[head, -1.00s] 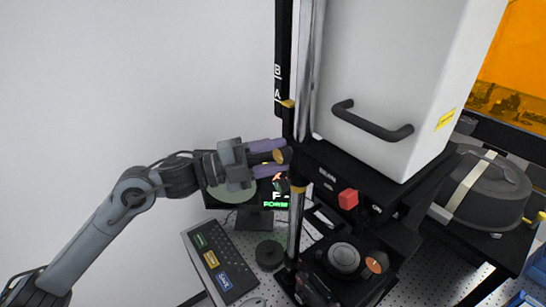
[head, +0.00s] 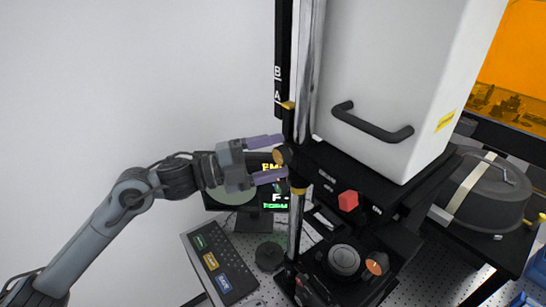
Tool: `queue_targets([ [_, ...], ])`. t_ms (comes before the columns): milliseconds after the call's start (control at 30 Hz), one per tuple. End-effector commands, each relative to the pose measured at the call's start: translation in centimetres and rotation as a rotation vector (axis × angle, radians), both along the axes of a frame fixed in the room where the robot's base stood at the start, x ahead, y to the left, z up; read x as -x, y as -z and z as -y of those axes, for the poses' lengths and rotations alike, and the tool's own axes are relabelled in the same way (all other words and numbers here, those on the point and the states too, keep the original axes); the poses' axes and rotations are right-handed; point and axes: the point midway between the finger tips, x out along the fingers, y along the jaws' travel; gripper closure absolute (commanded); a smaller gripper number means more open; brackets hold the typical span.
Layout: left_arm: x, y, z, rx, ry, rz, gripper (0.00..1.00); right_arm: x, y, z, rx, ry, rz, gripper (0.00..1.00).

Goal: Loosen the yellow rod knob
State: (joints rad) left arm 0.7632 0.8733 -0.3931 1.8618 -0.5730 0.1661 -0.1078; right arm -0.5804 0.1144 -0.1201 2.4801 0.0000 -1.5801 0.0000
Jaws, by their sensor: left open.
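The yellow rod knob (head: 282,155) is a round, brownish-yellow knob on the left side of the black clamp on the upright rod (head: 296,226). My left gripper (head: 282,157) comes in from the left with its two purple fingers open. One finger is above the knob and the other below it, with gaps showing. I cannot tell whether either finger touches the knob. My right gripper is not in view.
The white housing with a black handle (head: 372,122) fills the area right of the rod. A monitor (head: 272,196) stands behind my gripper, and a keypad panel (head: 220,262) lies lower left.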

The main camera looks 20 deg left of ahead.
Motion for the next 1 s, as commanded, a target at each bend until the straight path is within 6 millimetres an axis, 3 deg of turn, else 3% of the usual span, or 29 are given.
queue_targets([
  [600,5.2,1.2,-7.2,-0.002,-0.003,0.000,0.31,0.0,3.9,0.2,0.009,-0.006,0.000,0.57],
  [1000,6.2,0.9,-8.5,-0.001,0.000,-0.001,0.31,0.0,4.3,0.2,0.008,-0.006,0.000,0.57],
])
